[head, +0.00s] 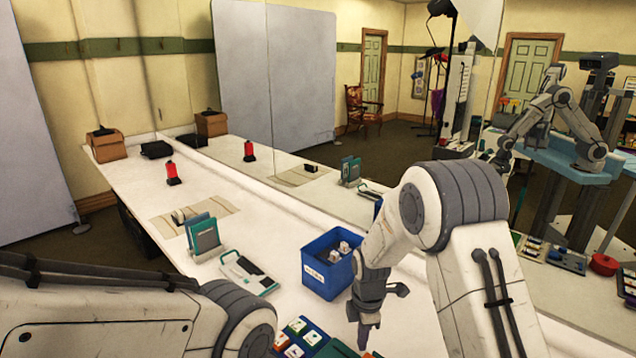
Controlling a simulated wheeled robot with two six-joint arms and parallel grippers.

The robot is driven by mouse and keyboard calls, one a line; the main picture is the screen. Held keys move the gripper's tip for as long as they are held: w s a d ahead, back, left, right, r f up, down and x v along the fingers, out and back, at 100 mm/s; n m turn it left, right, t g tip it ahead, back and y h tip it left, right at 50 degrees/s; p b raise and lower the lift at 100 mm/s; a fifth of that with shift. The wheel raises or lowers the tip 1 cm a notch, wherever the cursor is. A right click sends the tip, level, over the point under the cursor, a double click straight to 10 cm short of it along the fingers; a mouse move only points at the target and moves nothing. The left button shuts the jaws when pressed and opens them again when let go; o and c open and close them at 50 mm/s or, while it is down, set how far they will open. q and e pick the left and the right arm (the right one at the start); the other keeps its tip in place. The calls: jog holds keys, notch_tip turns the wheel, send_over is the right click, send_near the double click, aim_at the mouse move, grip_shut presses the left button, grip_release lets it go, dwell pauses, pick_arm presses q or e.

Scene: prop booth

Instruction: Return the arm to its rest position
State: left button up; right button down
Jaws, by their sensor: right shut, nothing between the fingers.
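My right arm (467,215) is white and grey and bends down over the right part of the white table (130,185). Its dark right gripper (364,338) points down just right of the blue bin (318,268), with its fingers shut and empty. Its tips are near the table top, close to the tray of small coloured cards. My left arm (110,310) lies across the lower left of the view. Its gripper is outside the picture.
The bin holds small white-and-dark blocks. A card tray (300,338), a white-green device (248,273), a teal upright holder (203,236), a red lamp (172,174) and a brown box (106,146) stand along the table. A mirror behind repeats these things and my body.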

jog(key=s+a+r+m+b, duration=0.25)
jog(key=s+a+r, duration=0.2)
jog(key=s, duration=0.25)
jog(key=s+a+r+m+b, duration=0.1)
jog(key=s+a+r+m, duration=0.3)
jog(key=s, duration=0.4)
jog(key=s+d+r+m+y+b, duration=0.1)
jog(key=s+m, duration=0.4)
jog(key=s, duration=0.7)
jog(key=shift+s+d+r+m, duration=0.25)
jog(key=shift+s+r+m, duration=0.15)
jog(key=shift+r, duration=0.35)
jog(key=shift+d, duration=0.1)
